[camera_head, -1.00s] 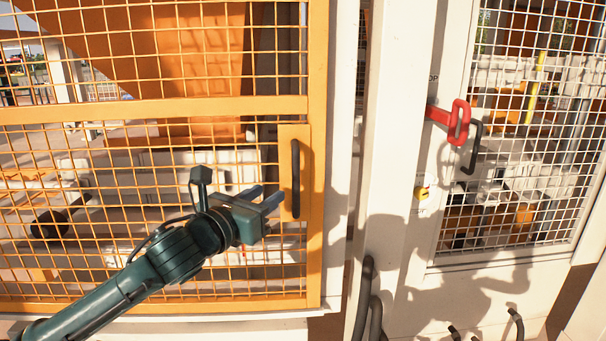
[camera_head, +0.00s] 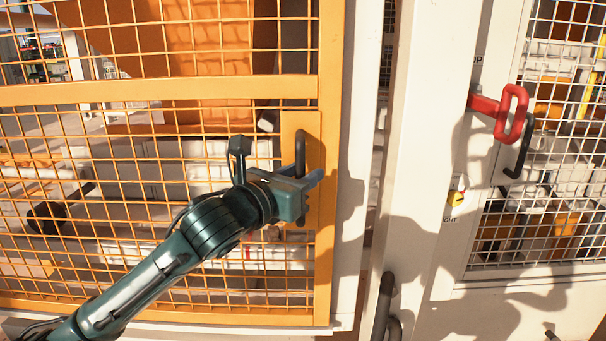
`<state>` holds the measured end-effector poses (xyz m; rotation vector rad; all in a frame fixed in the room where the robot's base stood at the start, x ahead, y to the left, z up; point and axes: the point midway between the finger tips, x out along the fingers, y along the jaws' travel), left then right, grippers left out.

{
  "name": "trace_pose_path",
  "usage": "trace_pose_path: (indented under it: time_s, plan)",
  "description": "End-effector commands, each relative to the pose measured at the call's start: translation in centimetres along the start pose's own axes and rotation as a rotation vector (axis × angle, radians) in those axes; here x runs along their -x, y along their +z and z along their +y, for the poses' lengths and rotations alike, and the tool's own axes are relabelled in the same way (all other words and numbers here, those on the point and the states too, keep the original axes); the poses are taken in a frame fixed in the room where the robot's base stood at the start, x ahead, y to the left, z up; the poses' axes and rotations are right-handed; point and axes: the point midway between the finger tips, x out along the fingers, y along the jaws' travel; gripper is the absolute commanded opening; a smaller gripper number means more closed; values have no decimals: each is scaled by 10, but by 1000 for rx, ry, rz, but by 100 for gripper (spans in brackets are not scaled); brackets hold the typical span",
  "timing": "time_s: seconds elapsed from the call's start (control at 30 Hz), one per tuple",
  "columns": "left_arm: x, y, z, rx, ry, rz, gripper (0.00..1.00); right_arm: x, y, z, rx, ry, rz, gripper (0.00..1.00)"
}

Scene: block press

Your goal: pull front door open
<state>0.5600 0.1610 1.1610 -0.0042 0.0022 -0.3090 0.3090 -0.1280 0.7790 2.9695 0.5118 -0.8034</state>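The front door is an orange frame with wire mesh (camera_head: 331,270) filling the left half of the head view. It looks closed against the white frame on its right. Its black upright handle (camera_head: 300,150) sits on an orange plate near the door's right edge. My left gripper (camera_head: 314,181) is at the handle and covers its middle; the handle's top and bottom end show above and below it. A grey fingertip reaches past the handle to the right. I cannot tell whether the fingers are shut on the handle. My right gripper is not in view.
A white post (camera_head: 405,150) stands right of the door. Further right are a red latch (camera_head: 505,112), another black handle (camera_head: 521,150) and a second mesh panel (camera_head: 560,200). Dark curved handles (camera_head: 385,305) are at the bottom centre. Machinery stands behind the mesh.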

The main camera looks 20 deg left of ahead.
Motion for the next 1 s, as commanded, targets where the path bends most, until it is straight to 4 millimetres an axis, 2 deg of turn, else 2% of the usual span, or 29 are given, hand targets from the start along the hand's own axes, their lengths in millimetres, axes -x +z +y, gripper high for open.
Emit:
trace_pose_path:
  time_s: [0.13, 0.57, 1.0]
  plan:
    - [0, 0, 0, 0, 0, 0, 34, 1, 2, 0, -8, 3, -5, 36]
    - [0, 0, 0, 1, -1, 0, 0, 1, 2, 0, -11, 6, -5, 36]
    - [0, 0, 0, 0, 0, 0, 0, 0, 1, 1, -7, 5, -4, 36]
